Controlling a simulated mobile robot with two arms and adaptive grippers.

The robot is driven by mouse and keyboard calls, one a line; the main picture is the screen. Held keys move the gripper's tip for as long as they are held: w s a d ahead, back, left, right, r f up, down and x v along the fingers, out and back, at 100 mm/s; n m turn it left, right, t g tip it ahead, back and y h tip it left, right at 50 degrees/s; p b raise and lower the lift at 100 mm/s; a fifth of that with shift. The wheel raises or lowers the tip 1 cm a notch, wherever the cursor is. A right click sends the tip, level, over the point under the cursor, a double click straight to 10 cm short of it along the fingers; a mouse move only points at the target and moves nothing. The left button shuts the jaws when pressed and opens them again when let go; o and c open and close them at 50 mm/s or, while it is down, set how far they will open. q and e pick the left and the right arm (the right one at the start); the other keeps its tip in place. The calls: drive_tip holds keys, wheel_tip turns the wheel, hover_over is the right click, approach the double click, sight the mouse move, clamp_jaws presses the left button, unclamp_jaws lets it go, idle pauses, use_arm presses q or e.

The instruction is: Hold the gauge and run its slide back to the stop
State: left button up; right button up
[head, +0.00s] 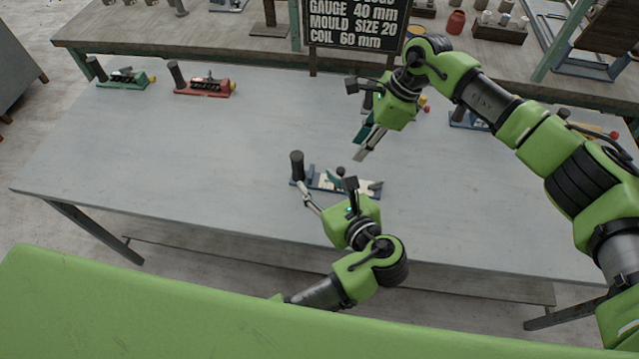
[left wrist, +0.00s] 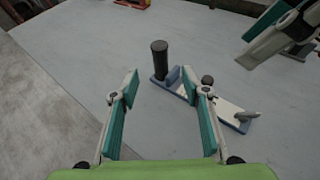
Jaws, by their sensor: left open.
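The gauge (head: 372,190) lies near the table's front edge, with a blue base, pale face and upright black handle at its left end. In the left wrist view the gauge (left wrist: 230,112) also shows a dark round knob (left wrist: 208,80) and a grey piece (left wrist: 248,115) at the right end. My left gripper (head: 320,186) is open at the gauge's near side. In its wrist view the black handle (left wrist: 160,60) appears between the fingers, ahead of the tips, not gripped. My right gripper (head: 358,148) hangs above and behind the gauge, its fingers apart and empty.
A green-based tool (head: 122,80) and a red-based tool (head: 203,88) stand at the back left. A blue-based tool (head: 468,121) is at the back right, partly behind my right arm. A sign (head: 354,22) stands behind the grey table (head: 200,150), whose left half is mostly clear.

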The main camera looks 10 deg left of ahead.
sight(300, 163)
use_arm(q)
drive_tip(key=x, duration=1.3)
drive_tip(key=shift+w+a+f, duration=0.15)
drive_tip(key=shift+w+f, duration=0.05)
drive_tip(key=shift+f, duration=0.05)
